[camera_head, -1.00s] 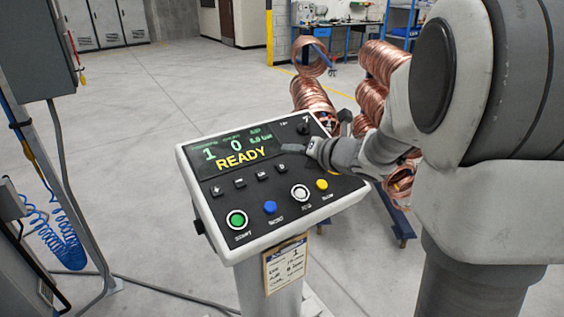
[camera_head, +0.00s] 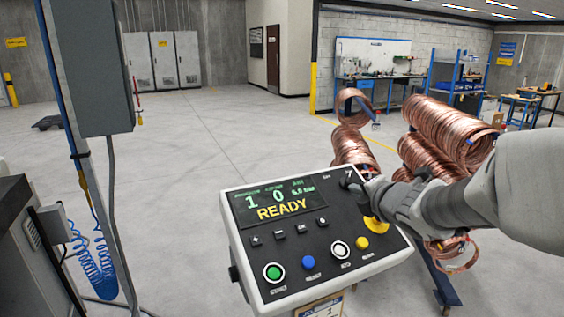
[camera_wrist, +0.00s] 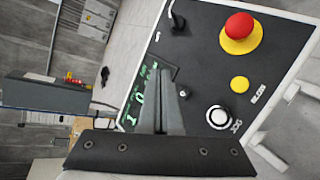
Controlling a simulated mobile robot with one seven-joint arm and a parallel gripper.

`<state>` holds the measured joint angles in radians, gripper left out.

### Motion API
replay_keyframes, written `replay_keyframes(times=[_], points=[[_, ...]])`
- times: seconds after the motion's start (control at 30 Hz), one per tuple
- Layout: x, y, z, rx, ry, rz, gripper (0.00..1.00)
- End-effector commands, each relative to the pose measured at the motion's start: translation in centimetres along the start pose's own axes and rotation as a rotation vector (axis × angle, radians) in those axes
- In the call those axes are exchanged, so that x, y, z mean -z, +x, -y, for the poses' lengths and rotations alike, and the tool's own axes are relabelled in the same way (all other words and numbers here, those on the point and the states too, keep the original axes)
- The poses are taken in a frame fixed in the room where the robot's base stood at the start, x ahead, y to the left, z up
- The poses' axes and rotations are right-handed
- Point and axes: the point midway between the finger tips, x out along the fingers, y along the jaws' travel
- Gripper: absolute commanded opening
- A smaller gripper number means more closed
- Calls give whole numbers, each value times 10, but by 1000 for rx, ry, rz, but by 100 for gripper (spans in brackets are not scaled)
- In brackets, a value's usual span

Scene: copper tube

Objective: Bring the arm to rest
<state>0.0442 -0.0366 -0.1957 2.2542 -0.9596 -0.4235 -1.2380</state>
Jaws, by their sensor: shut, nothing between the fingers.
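My arm comes in from the right in the head view. My gripper (camera_head: 354,188) is over the upper right of the control panel (camera_head: 232,222), its fingers shut and empty. In the wrist view the closed fingers (camera_wrist: 170,75) stand in front of the panel face and partly cover its display. The display (camera_head: 272,203) reads READY in the head view. A red mushroom button on a yellow collar (camera_wrist: 238,32) shows in the wrist view; in the head view my gripper hides most of it. I cannot tell whether the fingers touch the panel.
Copper coils (camera_head: 450,130) hang on a blue stand (camera_head: 440,280) behind and right of the panel, close to my arm. A grey cabinet (camera_head: 90,65) on a post and blue coiled hose (camera_head: 98,265) are at left. Open floor (camera_head: 220,140) lies beyond.

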Motion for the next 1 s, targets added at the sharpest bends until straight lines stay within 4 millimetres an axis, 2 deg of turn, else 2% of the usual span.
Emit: replay_keyframes(times=[0.03, 0.13, 0.27, 0.37, 0.5, 0.6, 0.7, 0.8, 1.0], points=[[-7, -16, -2, 29, 127, 53, 0], [-14, -46, 5, 102, 413, 152, 0], [-6, -88, 22, 194, 796, 262, 0], [12, -123, 38, 270, 1089, 334, 0], [52, -170, 60, 392, 1476, 422, 0], [83, -200, 73, 484, 1699, 474, 0], [110, -222, 82, 566, 1858, 516, 0], [127, -237, 86, 624, 1950, 544, 0], [135, -243, 89, 652, 1991, 559, 0]])
